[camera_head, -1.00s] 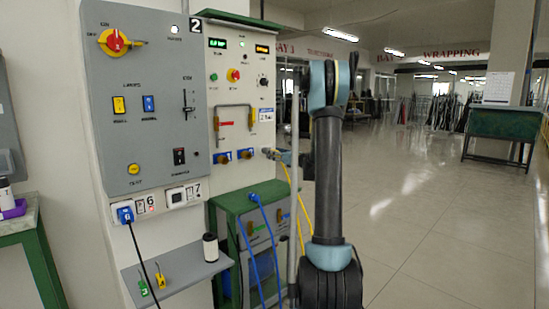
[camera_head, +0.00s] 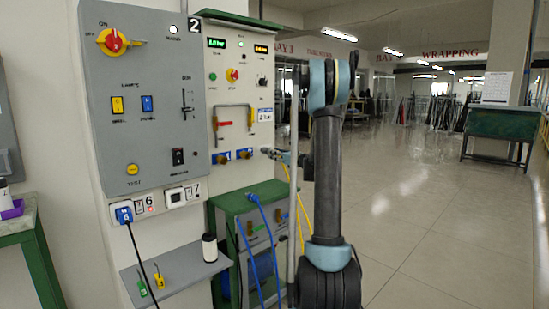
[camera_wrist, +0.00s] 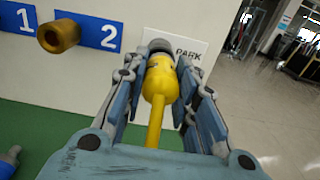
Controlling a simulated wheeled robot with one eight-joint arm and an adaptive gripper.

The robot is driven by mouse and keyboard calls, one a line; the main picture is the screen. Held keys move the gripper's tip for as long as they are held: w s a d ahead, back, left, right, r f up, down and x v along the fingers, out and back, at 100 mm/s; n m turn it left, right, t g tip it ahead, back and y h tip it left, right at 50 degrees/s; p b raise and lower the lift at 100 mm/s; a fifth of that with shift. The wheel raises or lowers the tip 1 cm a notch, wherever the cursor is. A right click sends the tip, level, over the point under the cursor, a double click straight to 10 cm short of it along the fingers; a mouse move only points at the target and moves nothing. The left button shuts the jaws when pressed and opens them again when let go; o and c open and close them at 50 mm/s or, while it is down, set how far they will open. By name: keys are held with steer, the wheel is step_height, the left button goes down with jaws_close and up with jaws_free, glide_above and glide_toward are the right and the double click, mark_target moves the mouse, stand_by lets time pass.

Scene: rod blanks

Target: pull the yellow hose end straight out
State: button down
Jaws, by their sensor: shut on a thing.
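The yellow hose end (camera_wrist: 158,80) is in the wrist view, in front of the PARK label plate (camera_wrist: 189,48). A dark grey collar (camera_wrist: 160,46) shows at its far end. I cannot tell how deep it sits there. My gripper (camera_wrist: 162,82) is shut on the yellow hose end, with a finger on each side of its body. In the head view my gripper (camera_head: 275,154) is small, at the right edge of the light panel. The yellow hose (camera_head: 299,215) hangs down beside my arm.
Left of the hose end is a brass port (camera_wrist: 60,36) by blue label 2 (camera_wrist: 108,42). A green cabinet (camera_head: 240,200) with blue hoses (camera_head: 265,240) stands below the panel. A grey shelf (camera_head: 178,275) holds a dark, white-topped cylinder (camera_head: 209,248). Open floor (camera_head: 440,215) lies right.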

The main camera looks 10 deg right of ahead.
steer(key=shift+v, duration=2.15)
stand_by(0.4)
steer(key=v, duration=0.5)
steer(key=shift+s+d, duration=0.2)
steer(key=shift+s, duration=0.15)
stand_by(0.5)
